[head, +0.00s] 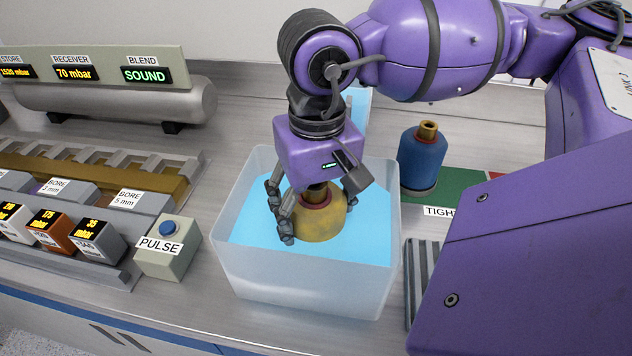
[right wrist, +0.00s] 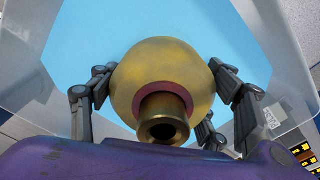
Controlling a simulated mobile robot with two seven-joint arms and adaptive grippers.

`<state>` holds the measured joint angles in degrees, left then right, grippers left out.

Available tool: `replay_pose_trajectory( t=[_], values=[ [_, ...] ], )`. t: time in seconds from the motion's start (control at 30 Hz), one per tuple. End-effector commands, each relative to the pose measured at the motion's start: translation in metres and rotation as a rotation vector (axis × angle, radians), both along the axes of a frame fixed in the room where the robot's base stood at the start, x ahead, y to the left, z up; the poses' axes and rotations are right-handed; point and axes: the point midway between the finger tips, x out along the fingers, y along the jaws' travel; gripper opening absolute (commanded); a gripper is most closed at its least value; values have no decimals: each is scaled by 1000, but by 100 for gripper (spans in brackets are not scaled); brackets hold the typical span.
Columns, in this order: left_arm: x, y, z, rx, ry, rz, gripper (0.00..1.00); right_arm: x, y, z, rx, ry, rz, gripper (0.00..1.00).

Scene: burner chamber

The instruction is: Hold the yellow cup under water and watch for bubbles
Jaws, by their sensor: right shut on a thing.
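The yellow cup (head: 322,222) is a rounded yellow body with a red ring and a brass neck. It sits inside the clear water tank (head: 310,287), over the blue water (head: 262,232). My right gripper (head: 312,205) points down into the tank and is shut on the cup, its fingers around the neck end. In the right wrist view the yellow cup (right wrist: 165,80) fills the middle, its brass neck toward the camera, with fingers on both sides. I cannot tell how deep the cup's lower part is. I see no bubbles. My left gripper is out of view.
A blue cup (head: 422,160) with a brass neck stands on a green mat (head: 462,184) labelled TIGHT, right of the tank. A box with a blue PULSE button (head: 167,229) stands left. Small displays (head: 96,238) and a panel reading SOUND (head: 147,75) are farther left.

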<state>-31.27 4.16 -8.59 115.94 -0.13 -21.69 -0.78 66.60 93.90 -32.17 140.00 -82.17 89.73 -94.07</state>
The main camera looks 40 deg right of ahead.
Motion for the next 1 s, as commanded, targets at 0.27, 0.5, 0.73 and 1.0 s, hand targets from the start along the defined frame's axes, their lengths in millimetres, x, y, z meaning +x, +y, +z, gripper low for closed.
replay_pose_trajectory(
  t=[0.27,0.5,0.73,1.0],
  values=[
    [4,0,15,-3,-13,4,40,1,0,30,2,-7,0,7],
    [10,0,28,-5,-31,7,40,1,0,51,1,-7,0,7],
    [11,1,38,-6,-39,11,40,1,0,71,2,-6,-1,7],
    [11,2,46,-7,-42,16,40,1,0,96,1,-8,-1,7]
  ],
)
